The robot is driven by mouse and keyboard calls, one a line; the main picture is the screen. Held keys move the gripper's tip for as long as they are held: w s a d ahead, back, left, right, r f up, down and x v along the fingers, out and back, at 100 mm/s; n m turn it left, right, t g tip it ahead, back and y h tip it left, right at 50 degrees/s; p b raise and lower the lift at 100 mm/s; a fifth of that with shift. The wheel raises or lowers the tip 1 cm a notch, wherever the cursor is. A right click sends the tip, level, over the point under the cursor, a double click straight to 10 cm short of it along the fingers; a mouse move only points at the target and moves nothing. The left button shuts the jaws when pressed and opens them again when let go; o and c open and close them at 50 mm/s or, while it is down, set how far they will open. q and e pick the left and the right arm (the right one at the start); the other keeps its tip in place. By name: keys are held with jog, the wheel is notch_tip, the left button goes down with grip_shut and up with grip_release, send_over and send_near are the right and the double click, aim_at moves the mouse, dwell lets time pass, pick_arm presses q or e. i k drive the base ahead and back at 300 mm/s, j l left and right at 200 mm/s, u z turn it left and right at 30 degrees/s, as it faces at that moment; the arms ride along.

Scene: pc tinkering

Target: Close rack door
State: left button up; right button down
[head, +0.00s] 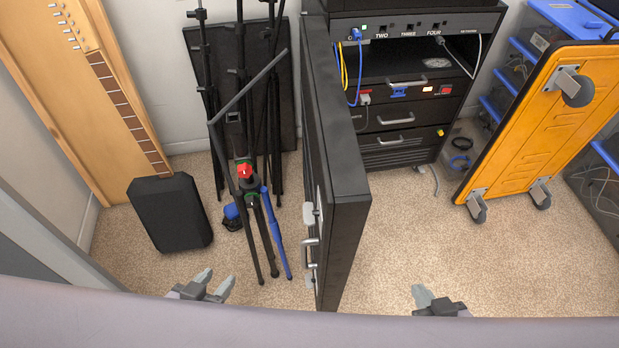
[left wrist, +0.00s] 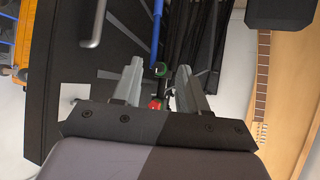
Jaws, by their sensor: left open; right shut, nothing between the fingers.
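The black rack door (head: 345,180) stands wide open in the head view, swung out toward me from the left side of the rack. Its metal handle (head: 311,243) is on the face turned left. The black rack (head: 405,140) is behind it with its front exposed. My left gripper (head: 212,283) is open and empty, low in the picture, left of the door and apart from it. In the left wrist view its fingers (left wrist: 157,88) are spread, with a handle (left wrist: 95,25) and the dark door left of them. My right gripper (head: 432,297) is shut and empty, right of the door.
Black stands (head: 245,100) and a blue tube (head: 275,232) are left of the door. A black case (head: 170,212) lies on the carpet. An orange wheeled cart (head: 545,125) stands at the right. Carpet between door and cart (head: 410,230) is clear.

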aim_at(335, 181)
jog(key=k+j+z, duration=0.2)
jog(key=j, duration=0.25)
jog(key=j+z, duration=0.15)
jog(key=j, duration=0.3)
jog(key=k+j+z, duration=0.2)
jog(key=j, duration=0.2)
jog(key=l+z, duration=0.1)
jog(key=z, duration=0.25)
jog(key=i+l+z, duration=0.1)
jog(key=z, duration=0.25)
jog(key=i, duration=0.05)
